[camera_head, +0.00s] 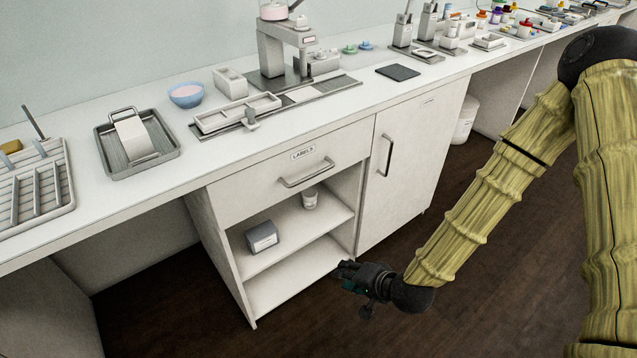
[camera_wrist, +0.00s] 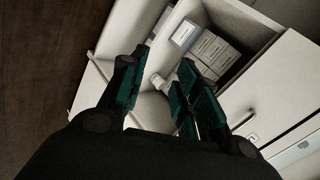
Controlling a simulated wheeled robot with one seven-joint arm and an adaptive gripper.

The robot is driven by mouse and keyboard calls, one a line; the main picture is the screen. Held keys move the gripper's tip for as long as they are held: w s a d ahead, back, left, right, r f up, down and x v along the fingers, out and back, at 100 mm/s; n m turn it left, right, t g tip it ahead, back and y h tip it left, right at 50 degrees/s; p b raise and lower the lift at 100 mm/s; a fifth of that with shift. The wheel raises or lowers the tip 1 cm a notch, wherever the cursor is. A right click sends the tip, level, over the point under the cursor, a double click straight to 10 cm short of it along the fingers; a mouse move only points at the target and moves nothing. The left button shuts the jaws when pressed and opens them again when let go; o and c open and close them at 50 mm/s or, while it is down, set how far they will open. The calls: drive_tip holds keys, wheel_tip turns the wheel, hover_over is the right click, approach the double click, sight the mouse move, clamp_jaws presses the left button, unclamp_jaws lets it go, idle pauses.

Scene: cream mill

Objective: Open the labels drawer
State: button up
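The labels drawer (camera_head: 258,188) is a pale front panel just under the worktop, with a "LABELS" plate (camera_head: 303,153) and a bar handle (camera_head: 307,177). It looks shut, its front about in line with the cabinet. My gripper (camera_head: 345,275) is low in front of the cabinet, below and to the right of the handle and apart from it. In the wrist view my gripper (camera_wrist: 155,80) has its two fingers spread with nothing held between them. A pale panel with a small plate, seemingly the drawer front (camera_wrist: 272,85), is at right there.
A cabinet door (camera_head: 410,165) with an upright handle is to the right. The worktop (camera_head: 120,200) bears a tray and a bowl. The dark floor in front is clear.

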drive_tip(key=w+a+r+m+t+y+b, duration=0.1)
drive_tip(key=w+r+m+t+y+b, duration=0.15)
drive_tip(key=w+r, duration=0.6)
drive_tip(key=m+t+b, duration=0.1)
drive_tip(key=t, duration=0.2)
approach(318, 173)
drive_tip(key=shift+g+y, duration=0.25)
drive_tip(key=shift+w+d+x, duration=0.1)
drive_tip(key=shift+d+x, duration=0.05)
drive_tip(key=shift+x, duration=1.65)
drive_tip(key=shift+w+d+x, duration=0.1)
drive_tip(key=shift+x, duration=1.7)
drive_tip(key=shift+w+d+x, duration=0.1)
drive_tip(key=shift+d+x, duration=0.05)
drive_tip(key=shift+x, duration=1.6)
drive_tip(key=shift+f, duration=0.1)
drive_tip(key=shift+s, duration=0.1)
clamp_jaws()
